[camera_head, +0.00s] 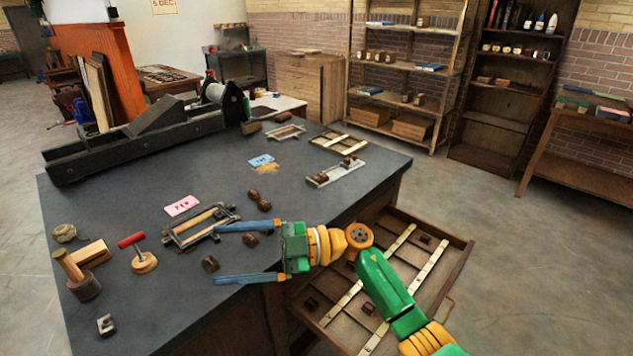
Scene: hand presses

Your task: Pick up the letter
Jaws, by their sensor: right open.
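Several small brown blocks, which look like letter type, lie on the dark table. One block (210,264) lies near the tips of my right gripper (216,254), in the picture between the lines of its two blue fingers. Another block (250,240) shows between the fingers, nearer the palm. Two more blocks, one at the back (253,195) and one just in front of it (264,205), lie beyond the upper finger. My right gripper is open and holds nothing. I cannot tell which block is the letter, nor how high the fingers are above the table. My left gripper is not in view.
A metal frame (190,236) lies beside the upper finger, with a pink card (182,206) behind it. A red-handled stamp (139,256) and wooden mallet (76,275) stand at left. An open drawer (340,285) holding blocks juts out below my right arm. A press (140,140) fills the back left.

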